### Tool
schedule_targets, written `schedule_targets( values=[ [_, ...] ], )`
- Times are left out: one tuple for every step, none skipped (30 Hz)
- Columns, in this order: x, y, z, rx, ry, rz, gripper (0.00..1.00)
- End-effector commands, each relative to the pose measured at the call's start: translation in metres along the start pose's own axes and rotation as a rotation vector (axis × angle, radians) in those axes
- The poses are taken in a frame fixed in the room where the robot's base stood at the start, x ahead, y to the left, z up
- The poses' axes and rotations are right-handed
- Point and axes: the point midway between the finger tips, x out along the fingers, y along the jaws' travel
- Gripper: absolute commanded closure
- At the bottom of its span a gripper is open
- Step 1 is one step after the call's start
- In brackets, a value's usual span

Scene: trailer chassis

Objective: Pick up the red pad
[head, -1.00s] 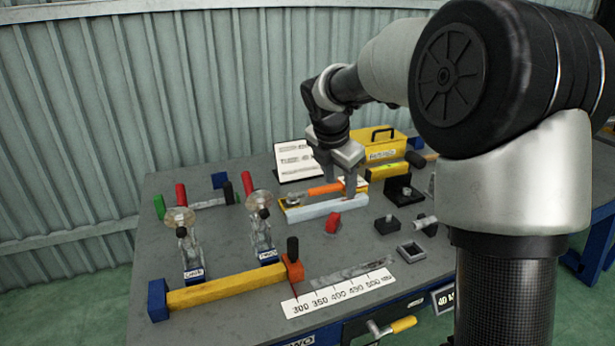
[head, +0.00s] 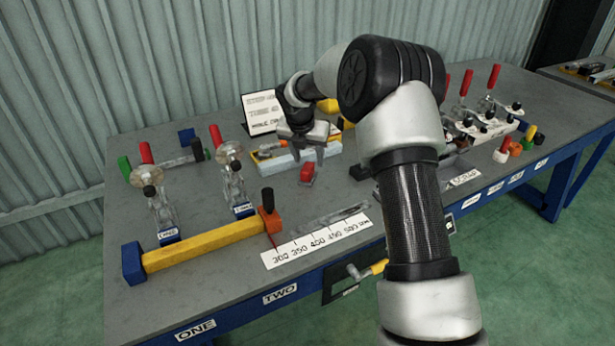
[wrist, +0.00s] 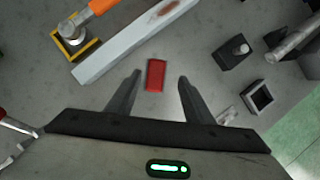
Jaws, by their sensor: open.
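The red pad (head: 307,173) is a small red block lying on the grey workbench, in front of the pale metal bar. In the wrist view the red pad (wrist: 156,75) lies just beyond my fingertips, in line with the gap between them. My gripper (head: 306,158) is open and empty above the bench, close to the pad in the head view. In the wrist view the two fingers of my gripper (wrist: 159,76) are spread apart, one on each side of the pad's line. I cannot tell the exact height above it.
The pale bar (wrist: 135,42) lies beyond the pad, with an orange-handled tool (wrist: 82,20) behind it. A black block (wrist: 232,52) and a square frame (wrist: 258,96) stand to the right. Toggle clamps (head: 235,180), a yellow bar (head: 205,245) and a ruler (head: 318,240) occupy the front left.

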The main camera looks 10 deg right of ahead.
Motion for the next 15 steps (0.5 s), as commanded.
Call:
schedule_targets(
  values=[
    [0.003,0.0,0.0,0.0,-0.001,0.0,0.53],
    [0.004,0.0,0.0,0.0,0.0,0.0,0.53],
    [0.005,0.0,0.0,0.0,0.0,0.0,0.53],
    [0.007,0.001,-0.001,0.0,0.0,0.0,0.53],
    [0.009,0.001,-0.001,0.0,0.001,-0.001,0.53],
    [0.013,0.002,-0.002,-0.001,0.001,-0.001,0.53],
    [0.016,0.002,-0.003,-0.001,0.002,-0.001,0.53],
    [0.02,0.003,-0.004,-0.001,0.002,-0.001,0.53],
    [0.026,0.005,-0.005,-0.001,0.002,-0.001,0.53],
    [0.031,0.006,-0.006,-0.001,0.002,-0.001,0.53],
    [0.036,0.007,-0.007,-0.001,0.002,-0.002,0.53],
    [0.042,0.008,-0.007,-0.001,0.002,-0.002,0.53],
    [0.046,0.008,-0.007,0.0,0.002,-0.001,0.53],
    [0.05,0.008,-0.006,0.0,0.002,-0.001,0.53],
    [0.053,0.008,-0.006,0.0,0.0,0.0,0.53]
  ],
)
